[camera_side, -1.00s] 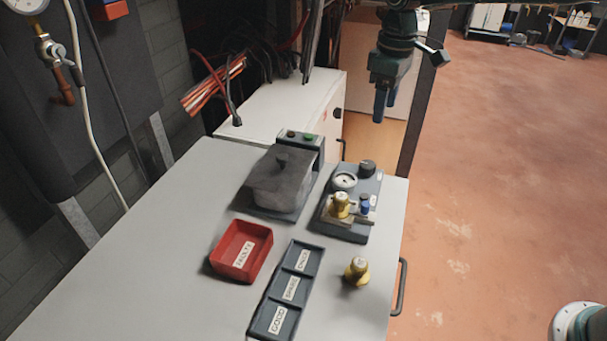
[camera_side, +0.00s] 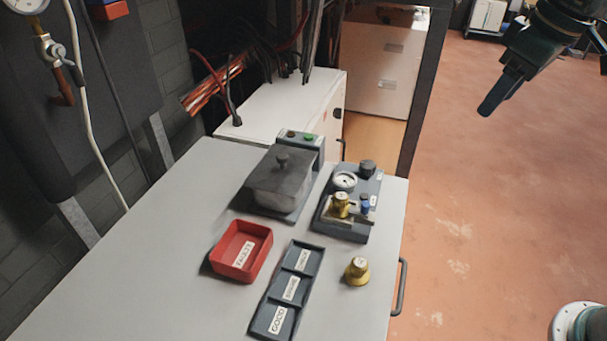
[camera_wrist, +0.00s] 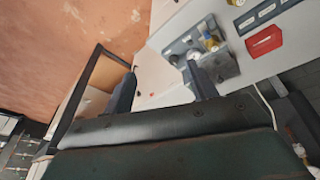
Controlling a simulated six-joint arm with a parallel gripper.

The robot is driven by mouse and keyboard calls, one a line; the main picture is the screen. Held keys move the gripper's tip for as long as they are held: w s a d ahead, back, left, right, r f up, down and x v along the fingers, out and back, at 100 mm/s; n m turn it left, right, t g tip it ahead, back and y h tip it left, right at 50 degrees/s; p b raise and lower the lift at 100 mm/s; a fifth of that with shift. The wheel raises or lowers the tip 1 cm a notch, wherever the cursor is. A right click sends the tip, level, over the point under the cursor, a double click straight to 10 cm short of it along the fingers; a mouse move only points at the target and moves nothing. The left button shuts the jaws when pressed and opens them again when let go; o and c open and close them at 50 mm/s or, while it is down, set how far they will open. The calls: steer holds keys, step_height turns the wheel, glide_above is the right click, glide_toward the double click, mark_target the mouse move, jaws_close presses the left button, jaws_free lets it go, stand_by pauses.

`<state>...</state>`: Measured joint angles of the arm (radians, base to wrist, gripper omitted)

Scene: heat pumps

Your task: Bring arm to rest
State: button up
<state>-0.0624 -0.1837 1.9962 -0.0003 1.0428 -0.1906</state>
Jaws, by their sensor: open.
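My gripper (camera_side: 493,97) hangs in the air at the upper right of the side view, over the floor and well clear of the worktable. In the wrist view the two fingers of my gripper (camera_wrist: 162,92) stand apart with nothing between them. The worktable (camera_side: 150,270) carries a test unit (camera_side: 345,226) with a gauge and a brass part (camera_side: 340,205) mounted on it. A second brass part (camera_side: 357,271) stands on the table in front of the unit.
A red tray (camera_side: 225,262), a dark three-compartment tray (camera_side: 262,322) with labels, and a grey lidded box (camera_side: 272,183) are on the table. A button box (camera_side: 312,145) stands behind. A white cabinet (camera_side: 270,110) adjoins the table. The floor (camera_side: 500,220) to the right is open.

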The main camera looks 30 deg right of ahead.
steer(key=s+d+f+m+t, duration=0.2)
steer(key=s+f+m, duration=0.1)
steer(key=s, duration=1.2)
steer(key=shift+f, duration=0.65)
